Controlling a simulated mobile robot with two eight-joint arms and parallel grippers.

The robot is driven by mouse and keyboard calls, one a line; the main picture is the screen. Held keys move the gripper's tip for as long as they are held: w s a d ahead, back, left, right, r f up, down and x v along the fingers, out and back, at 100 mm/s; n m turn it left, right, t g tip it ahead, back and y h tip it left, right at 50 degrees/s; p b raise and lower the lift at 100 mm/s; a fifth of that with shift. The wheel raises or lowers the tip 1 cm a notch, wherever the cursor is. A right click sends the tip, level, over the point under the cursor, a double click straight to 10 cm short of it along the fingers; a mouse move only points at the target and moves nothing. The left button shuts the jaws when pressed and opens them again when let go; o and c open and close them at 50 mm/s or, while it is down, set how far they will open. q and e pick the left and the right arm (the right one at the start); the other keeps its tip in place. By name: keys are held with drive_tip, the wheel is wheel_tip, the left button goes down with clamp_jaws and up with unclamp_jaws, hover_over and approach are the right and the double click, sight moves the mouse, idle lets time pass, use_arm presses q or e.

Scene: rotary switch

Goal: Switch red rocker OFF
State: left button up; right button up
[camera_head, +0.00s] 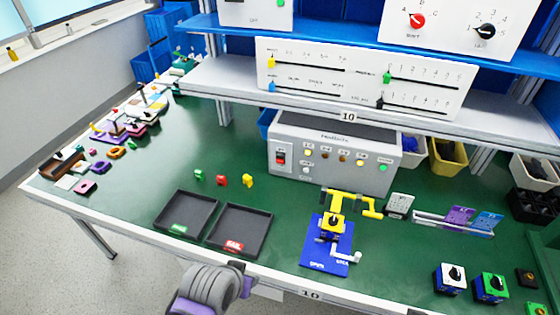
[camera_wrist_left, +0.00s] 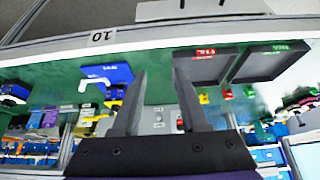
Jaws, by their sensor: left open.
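The red rocker (camera_head: 280,158) sits at the left end of the front face of a grey panel box (camera_head: 330,172), at the back of the green bench. It is too small to tell which way it is tipped. In the left wrist view, which looks upside down, the box (camera_wrist_left: 160,112) shows between my fingers, with a small red spot near the right finger that may be the rocker. My left gripper (camera_wrist_left: 160,74) is open with nothing between its fingertips. In the head view, my left arm shows at the bottom edge, well short of the box. My right gripper is not in view.
Two black trays (camera_head: 159,222) (camera_head: 211,239) lie in front of the box, with small green, red and yellow pieces behind them. A blue base with a yellow valve (camera_head: 333,225) stands before the box's right half. A shelf (camera_head: 220,84) overhangs behind.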

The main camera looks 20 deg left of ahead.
use_arm(q)
clamp_jaws()
idle(1.5)
